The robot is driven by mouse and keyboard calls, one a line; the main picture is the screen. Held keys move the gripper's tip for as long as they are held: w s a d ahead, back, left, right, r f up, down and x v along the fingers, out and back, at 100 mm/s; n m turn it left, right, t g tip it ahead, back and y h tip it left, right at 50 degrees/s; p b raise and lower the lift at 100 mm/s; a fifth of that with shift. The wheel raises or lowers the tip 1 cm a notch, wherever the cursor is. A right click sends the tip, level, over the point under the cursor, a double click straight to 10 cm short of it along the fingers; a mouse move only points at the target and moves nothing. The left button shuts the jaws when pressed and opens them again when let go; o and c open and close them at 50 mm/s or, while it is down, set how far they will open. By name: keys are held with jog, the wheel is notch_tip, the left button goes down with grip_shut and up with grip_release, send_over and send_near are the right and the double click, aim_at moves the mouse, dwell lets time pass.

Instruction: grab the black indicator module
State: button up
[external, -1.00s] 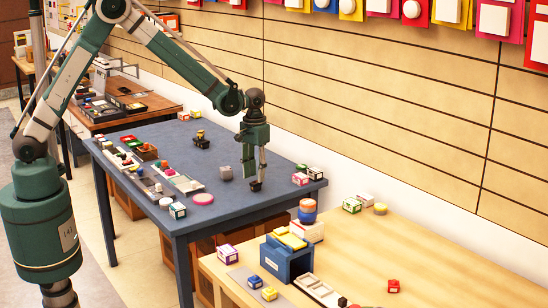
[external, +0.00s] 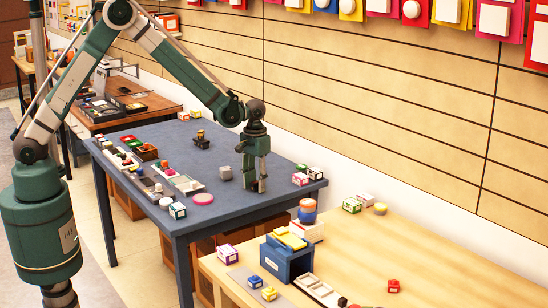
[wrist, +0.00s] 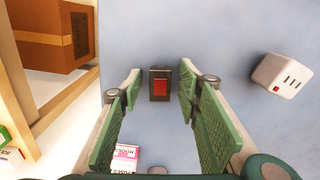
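The black indicator module (wrist: 160,84) is a small dark block with a red face. It lies on the blue-grey table between my fingertips in the wrist view. My gripper (wrist: 159,80) is open, with one green finger on each side of it and a visible gap to each finger. In the external view my gripper (external: 256,184) points straight down over the table's right part, with its tips close to the tabletop. The module is mostly hidden by the fingers there.
A grey cube (external: 225,172) with slots stands beside my gripper; it also shows in the wrist view (wrist: 281,75). A pink-and-white box (external: 301,179) is close on the other side. Trays with small items (external: 176,179) lie further left. Bare tabletop surrounds the module.

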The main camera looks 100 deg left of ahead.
aim_at(256, 182)
jog(key=c, duration=0.9)
jog(key=shift+r+p, duration=0.65)
jog(key=shift+r, duration=4.35)
